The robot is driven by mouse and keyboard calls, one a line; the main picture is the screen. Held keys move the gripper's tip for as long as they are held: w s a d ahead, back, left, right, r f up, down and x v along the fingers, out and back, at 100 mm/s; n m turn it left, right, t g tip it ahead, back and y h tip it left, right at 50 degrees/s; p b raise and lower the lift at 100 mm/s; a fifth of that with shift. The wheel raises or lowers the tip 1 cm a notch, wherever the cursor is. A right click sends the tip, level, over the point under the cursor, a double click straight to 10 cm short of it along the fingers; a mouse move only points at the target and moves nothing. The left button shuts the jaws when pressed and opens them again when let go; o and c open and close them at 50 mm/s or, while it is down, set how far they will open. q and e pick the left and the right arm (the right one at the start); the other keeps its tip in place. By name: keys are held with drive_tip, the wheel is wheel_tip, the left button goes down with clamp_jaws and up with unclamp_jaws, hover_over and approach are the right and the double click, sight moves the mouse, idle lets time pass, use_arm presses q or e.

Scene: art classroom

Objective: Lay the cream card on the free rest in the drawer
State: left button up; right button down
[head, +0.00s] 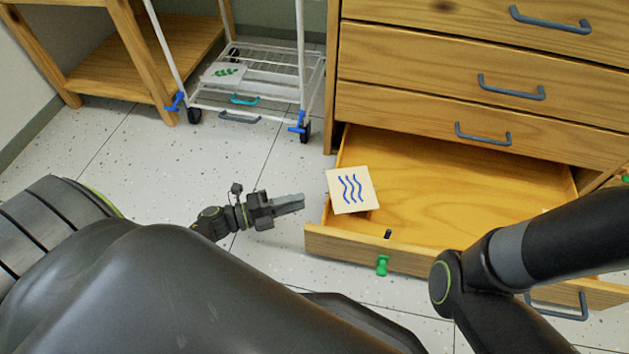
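The cream card (350,190) is a square with blue wavy lines. It shows at the left side of the open drawer (335,240), overlapping its left wall. I cannot tell whether it lies on a rest, since what is under it is mostly hidden. A small wooden edge shows below its lower right corner. My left gripper (290,203) is outside the drawer, just left of the card and apart from it. Its fingers point right toward the card, seen side-on, so their opening is unclear. They hold nothing visible. My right gripper is out of view; only my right arm shows, over the drawer's right part.
A green knob (382,265) is on the drawer front, with a small dark peg (388,234) inside. Closed drawers (425,110) stand above. A white cart (262,60) holds a card with green leaves (222,72). The floor left of the drawer is clear.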

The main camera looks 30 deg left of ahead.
use_arm(q)
drive_tip(key=shift+p+v, duration=0.3)
drive_tip(key=shift+v, duration=1.6)
